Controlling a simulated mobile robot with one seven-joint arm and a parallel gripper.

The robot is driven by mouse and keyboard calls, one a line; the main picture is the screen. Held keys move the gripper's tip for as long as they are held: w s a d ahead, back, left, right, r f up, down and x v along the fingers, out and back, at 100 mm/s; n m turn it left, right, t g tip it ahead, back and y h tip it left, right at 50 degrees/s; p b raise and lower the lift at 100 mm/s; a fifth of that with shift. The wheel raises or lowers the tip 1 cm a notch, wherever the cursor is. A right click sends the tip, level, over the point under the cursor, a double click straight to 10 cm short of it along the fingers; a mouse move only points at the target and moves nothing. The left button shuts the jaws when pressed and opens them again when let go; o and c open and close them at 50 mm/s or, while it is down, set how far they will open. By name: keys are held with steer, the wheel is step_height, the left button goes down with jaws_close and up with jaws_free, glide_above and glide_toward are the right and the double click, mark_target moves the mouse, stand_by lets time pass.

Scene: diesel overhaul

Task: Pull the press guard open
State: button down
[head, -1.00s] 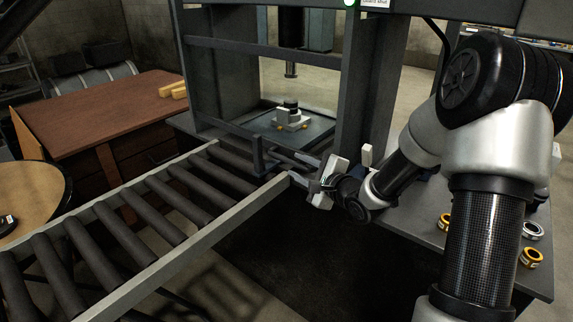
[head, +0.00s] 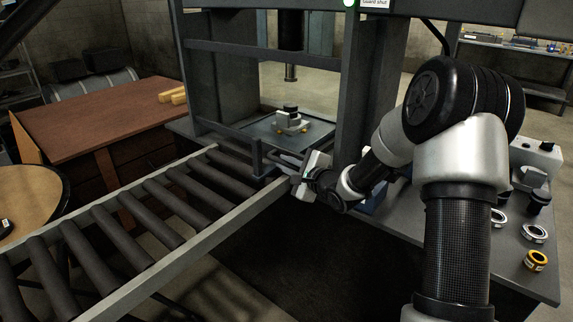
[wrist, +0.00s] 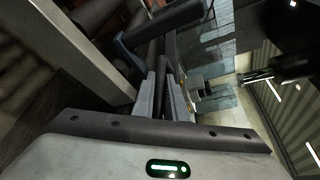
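The press guard (head: 256,160) is a dark barred frame across the front of the press. Its upper bar runs across the opening, and its lower bar and short upright stand beside the roller conveyor. A green-lit label at the top of the press reads "Guard shut". My gripper (head: 287,176) is at the lower right of the guard, next to the upright. In the wrist view, the two grey fingers (wrist: 163,98) lie close on both sides of a dark guard bar, which fills the narrow gap. The exact contact is partly hidden in the head view.
The roller conveyor (head: 125,224) runs up to the press from the lower left. A small workpiece (head: 291,121) sits on the press bed under the ram (head: 290,50). A side bench (head: 480,243) with rings is at the right. A wooden desk (head: 95,115) stands at left.

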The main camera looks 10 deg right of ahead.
step_height(320, 180, up, 27)
steer(key=p, duration=2.6)
steer(key=shift+r+p, duration=0.1)
steer(key=shift+p, duration=0.3)
steer(key=c, duration=1.8)
jaws_free()
steer(key=shift+o, duration=0.2)
steer(key=p+v, duration=0.1)
steer(key=v, duration=1.6)
steer(key=shift+s, duration=0.2)
